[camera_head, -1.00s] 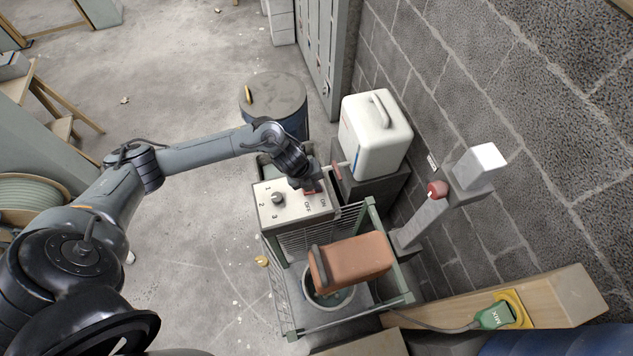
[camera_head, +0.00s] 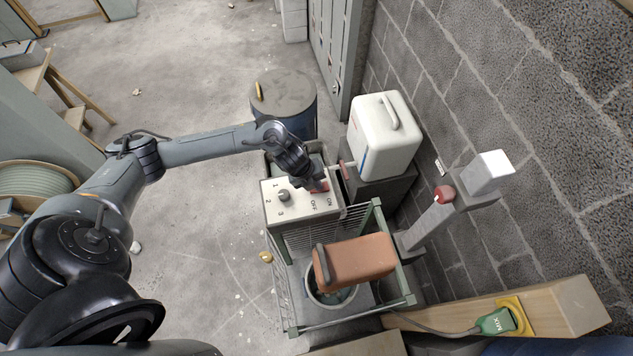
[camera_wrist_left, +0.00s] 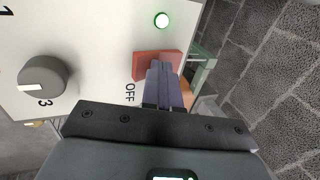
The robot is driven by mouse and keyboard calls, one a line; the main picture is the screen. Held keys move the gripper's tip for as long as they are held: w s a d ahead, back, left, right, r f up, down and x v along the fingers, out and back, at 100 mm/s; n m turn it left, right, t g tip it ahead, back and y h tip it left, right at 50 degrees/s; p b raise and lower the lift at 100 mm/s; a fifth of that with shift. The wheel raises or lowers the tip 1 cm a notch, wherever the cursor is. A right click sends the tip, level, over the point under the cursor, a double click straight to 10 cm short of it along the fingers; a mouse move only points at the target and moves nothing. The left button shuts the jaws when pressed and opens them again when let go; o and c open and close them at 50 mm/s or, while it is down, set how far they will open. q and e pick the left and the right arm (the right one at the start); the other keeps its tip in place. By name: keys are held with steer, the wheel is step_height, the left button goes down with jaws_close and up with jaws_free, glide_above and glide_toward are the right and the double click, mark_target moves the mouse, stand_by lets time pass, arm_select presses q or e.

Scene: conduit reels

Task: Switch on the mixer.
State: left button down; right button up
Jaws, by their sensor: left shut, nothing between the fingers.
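The control box (camera_head: 300,207) has a white top with a dark dial (camera_head: 284,195) marked 1, 2, 3 and a red switch (camera_head: 319,186) beside the words ON and OFF. My left gripper (camera_head: 321,184) is shut and empty, its fingertips at the red switch. In the left wrist view, the fingers (camera_wrist_left: 161,82) overlap the red switch (camera_wrist_left: 150,62) and appear to touch it. A round green lamp (camera_wrist_left: 161,20) glows on the panel. The switch's tilt is partly hidden by the fingers. My right gripper is out of view.
An orange-brown housing (camera_head: 355,260) sits over a bucket (camera_head: 330,296) in a green frame. A green MIX plug (camera_head: 495,320) sits in a yellow socket on a wooden beam. A white canister (camera_head: 384,135) and a blue drum (camera_head: 283,98) stand behind the box.

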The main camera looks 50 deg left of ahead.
arm_select(q)
steer(key=shift+r+p, duration=0.6)
steer(key=shift+r, duration=0.1)
step_height(320, 180, up, 4)
steer(key=p, duration=0.3)
steer(key=shift+s+f, duration=0.1)
steer(key=shift+f, duration=0.05)
step_height(320, 180, up, 9)
steer(key=b, duration=0.1)
steer(key=shift+s+a+b, duration=0.2)
steer(key=shift+s+b, duration=0.1)
steer(key=shift+b, duration=0.05)
steer(key=shift+f, duration=0.1)
